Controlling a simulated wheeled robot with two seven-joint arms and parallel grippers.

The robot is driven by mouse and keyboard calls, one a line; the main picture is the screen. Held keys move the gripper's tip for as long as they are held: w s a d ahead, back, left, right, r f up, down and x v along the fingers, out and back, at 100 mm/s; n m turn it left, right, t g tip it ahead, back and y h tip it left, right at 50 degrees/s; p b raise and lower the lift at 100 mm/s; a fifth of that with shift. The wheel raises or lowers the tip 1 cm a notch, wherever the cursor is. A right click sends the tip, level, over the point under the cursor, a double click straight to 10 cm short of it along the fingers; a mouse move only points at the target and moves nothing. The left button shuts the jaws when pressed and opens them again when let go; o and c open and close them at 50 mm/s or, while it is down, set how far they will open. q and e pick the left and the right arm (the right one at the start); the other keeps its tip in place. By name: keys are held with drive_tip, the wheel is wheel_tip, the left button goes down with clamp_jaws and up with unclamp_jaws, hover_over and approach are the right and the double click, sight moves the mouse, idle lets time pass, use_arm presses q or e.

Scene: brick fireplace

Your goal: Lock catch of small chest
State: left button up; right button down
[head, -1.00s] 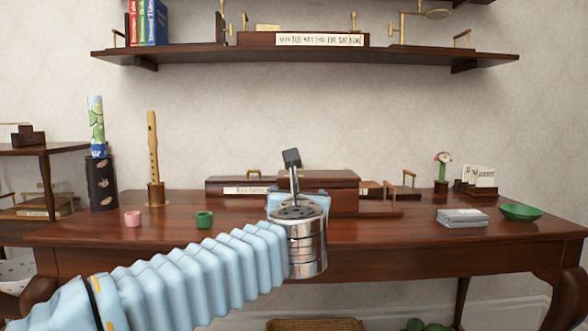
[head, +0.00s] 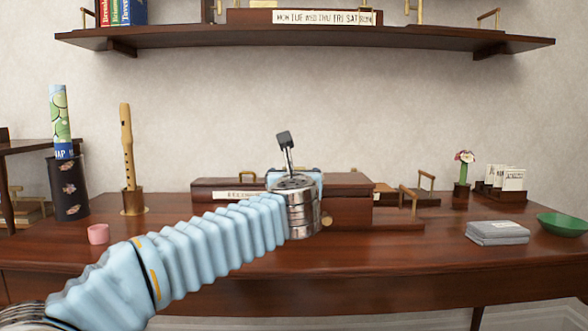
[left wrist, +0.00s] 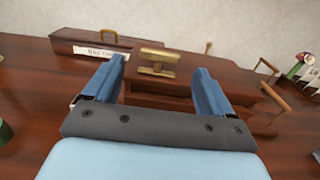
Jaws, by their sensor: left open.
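The small chest (head: 347,213) is a dark reddish-brown wooden box on the desk, partly hidden behind my left arm in the head view. The left wrist view shows its front and lid (left wrist: 190,70) with a brass catch (left wrist: 157,69) at the top middle of the front. My left gripper (left wrist: 160,66) is open and empty, its two blue fingers pointing at the chest on either side of the catch in that view. Whether they touch the chest cannot be told. In the head view its fingers are mostly hidden behind the wrist (head: 295,195). My right gripper is not in view.
A long labelled box (head: 225,190) stands left of the chest. A wooden handled tray (head: 398,223) is on its right. Flute on a stand (head: 127,150), pink cup (head: 98,234), grey stack (head: 497,232) and green bowl (head: 562,224) stand farther off. The desk front is clear.

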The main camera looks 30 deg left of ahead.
use_arm(q)
drive_tip(key=x, duration=0.6)
drive_tip(key=shift+w+a+p, duration=0.1)
drive_tip(key=shift+p, duration=0.3)
drive_tip(key=c, duration=1.1)
drive_tip(key=shift+o, duration=0.2)
